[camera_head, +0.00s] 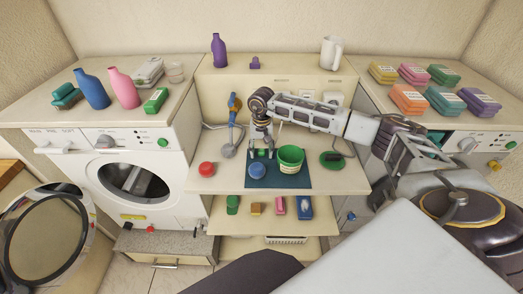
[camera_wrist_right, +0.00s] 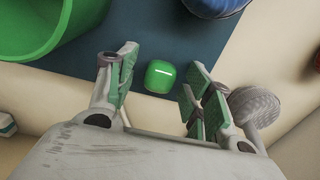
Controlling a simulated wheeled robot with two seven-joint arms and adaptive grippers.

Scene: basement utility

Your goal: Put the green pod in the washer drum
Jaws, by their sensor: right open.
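The green pod (camera_wrist_right: 161,76) is a small rounded block lying on the dark teal mat (camera_head: 298,181). In the right wrist view it sits between and beyond the fingertips, apart from both. My right gripper (camera_head: 262,152) is open and points down over the mat; its spread fingers (camera_wrist_right: 158,85) show in the wrist view, with nothing held. In the head view the fingers mostly hide the pod. The white washer (camera_head: 174,208) stands at the left with its drum opening (camera_head: 135,182) uncovered; its round door (camera_head: 45,237) is swung open to the left. My left gripper is out of view.
A green bucket (camera_head: 290,158) stands right beside the gripper, and a blue round item (camera_head: 256,171) is close in front. A red round item (camera_head: 206,168) lies left of the mat. Bottles and boxes crowd the left counter (camera_head: 60,120). A shelf below (camera_head: 268,224) holds several small items.

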